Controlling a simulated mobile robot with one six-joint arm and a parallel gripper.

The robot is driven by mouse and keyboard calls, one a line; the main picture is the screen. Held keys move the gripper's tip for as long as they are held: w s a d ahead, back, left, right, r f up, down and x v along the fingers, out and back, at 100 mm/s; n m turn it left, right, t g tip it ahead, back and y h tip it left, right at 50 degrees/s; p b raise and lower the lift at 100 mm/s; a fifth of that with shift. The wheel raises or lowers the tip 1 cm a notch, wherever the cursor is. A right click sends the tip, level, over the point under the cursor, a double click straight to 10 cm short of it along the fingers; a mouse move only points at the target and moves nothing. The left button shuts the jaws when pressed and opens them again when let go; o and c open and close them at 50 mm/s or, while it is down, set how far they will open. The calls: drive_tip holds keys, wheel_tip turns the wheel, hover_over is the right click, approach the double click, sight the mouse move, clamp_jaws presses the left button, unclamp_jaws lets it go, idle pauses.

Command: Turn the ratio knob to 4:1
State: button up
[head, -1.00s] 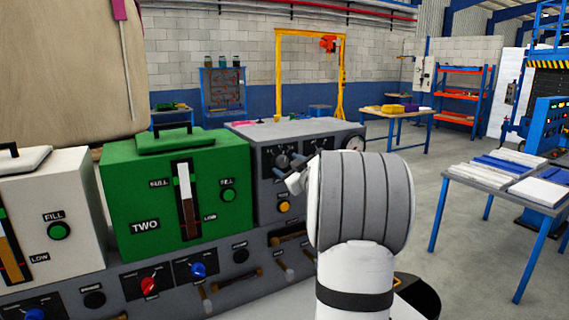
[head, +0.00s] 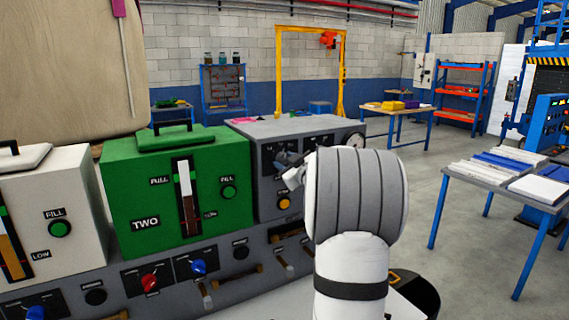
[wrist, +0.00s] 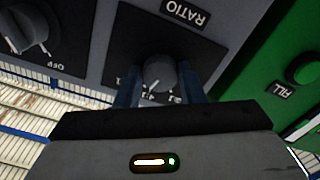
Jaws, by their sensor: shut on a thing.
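The ratio knob (wrist: 160,74) is a dark round knob on a black plate labelled RATIO (wrist: 186,10), upside down in the wrist view. A white pointer mark and small scale marks show at its lower edge; I cannot read clearly which ratio it points to. My gripper (wrist: 160,92) is shut on the knob, one blue-grey finger on each side. In the head view my gripper (head: 287,165) reaches the grey control box (head: 265,195), and my wrist hides part of its face.
Another dark knob (wrist: 30,28) marked OFF is beside the ratio plate. The green tank marked TWO (head: 140,190) with a FILL button (head: 228,192) stands left of the grey box. A gauge (head: 356,140) is on the box's right.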

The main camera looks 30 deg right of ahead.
drive_tip(key=shift+f+n+b, duration=0.3)
drive_tip(key=shift+n+b, duration=0.6)
drive_tip(key=shift+b, duration=0.35)
drive_tip(key=shift+r+n+b, duration=0.15)
drive_tip(key=shift+n+b, duration=0.4)
drive_tip(key=shift+n, duration=0.15)
drive_tip(key=shift+r, duration=0.15)
drive_tip(key=o, duration=1)
